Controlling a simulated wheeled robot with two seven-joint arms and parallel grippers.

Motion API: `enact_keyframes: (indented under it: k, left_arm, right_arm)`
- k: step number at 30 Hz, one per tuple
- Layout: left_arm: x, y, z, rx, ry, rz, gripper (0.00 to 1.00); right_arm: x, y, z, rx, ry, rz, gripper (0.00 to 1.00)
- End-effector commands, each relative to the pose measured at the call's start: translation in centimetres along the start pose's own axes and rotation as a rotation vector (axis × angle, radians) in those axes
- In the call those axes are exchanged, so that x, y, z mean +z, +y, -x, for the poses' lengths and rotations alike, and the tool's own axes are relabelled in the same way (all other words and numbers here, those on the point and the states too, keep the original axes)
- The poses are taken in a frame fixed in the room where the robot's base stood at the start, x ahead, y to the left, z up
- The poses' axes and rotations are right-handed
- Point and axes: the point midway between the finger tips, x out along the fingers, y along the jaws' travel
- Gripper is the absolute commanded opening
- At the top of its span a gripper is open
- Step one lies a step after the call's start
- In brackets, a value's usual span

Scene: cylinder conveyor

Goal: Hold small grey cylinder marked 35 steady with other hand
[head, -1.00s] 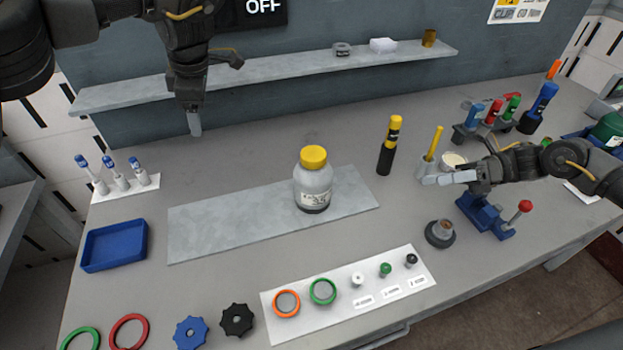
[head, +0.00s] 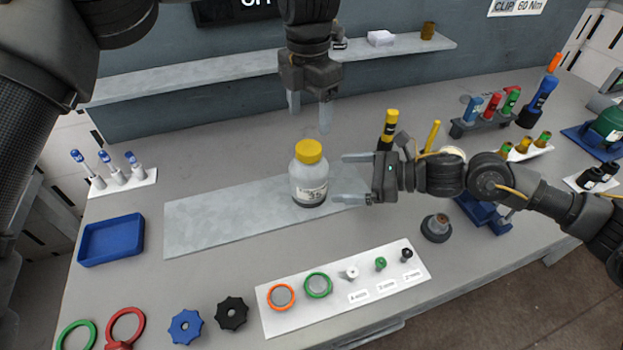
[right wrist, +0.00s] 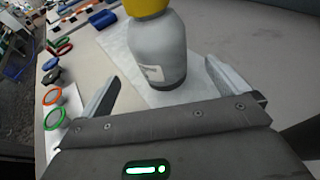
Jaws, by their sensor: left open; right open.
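The small grey cylinder marked 35 (head: 309,186) stands upright on a flat grey plate (head: 215,222), with a yellow cap (head: 308,151) on top. It also shows in the right wrist view (right wrist: 157,55), in front of the fingers. My left gripper (head: 310,115) is open, pointing down above and just behind the cap, apart from it. My right gripper (head: 352,178) is open to the right of the cylinder, fingers pointing at it. In the right wrist view its fingers lie to either side of the cylinder's lower part in the picture, and none is seen touching it.
A blue tray (head: 112,240) sits at the left. A white strip (head: 345,293) with rings and small knobs lies in front. A black and yellow tool (head: 389,130) stands behind my right gripper. A blue clamp and a dark round base (head: 437,229) are at the right.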

Motion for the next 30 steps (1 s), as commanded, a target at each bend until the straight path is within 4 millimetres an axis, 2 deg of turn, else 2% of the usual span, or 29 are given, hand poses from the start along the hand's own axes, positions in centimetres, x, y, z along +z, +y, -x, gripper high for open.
enact_keyframes:
  k: [9, 15, 21, 30]
  left_arm:
    - [0.1, 0.0, 0.0, 0.000, 0.000, -0.002, 0.67]
    - [0.1, 0.0, 0.0, 0.001, 0.000, -0.002, 0.67]
    - [0.1, 0.0, 0.0, 0.001, 0.000, -0.002, 0.67]
    - [0.0, 0.0, 0.0, 0.001, 0.000, -0.002, 0.67]
  right_arm:
    - [0.0, 0.0, -5.5, 0.001, -0.001, -0.002, 1.00]
    - [0.0, 0.0, -8.2, 0.000, -0.001, -0.002, 1.00]
    - [0.0, 0.0, -9.5, 0.000, 0.000, -0.002, 1.00]
    - [0.0, 0.0, -9.6, -0.001, 0.000, -0.002, 0.99]
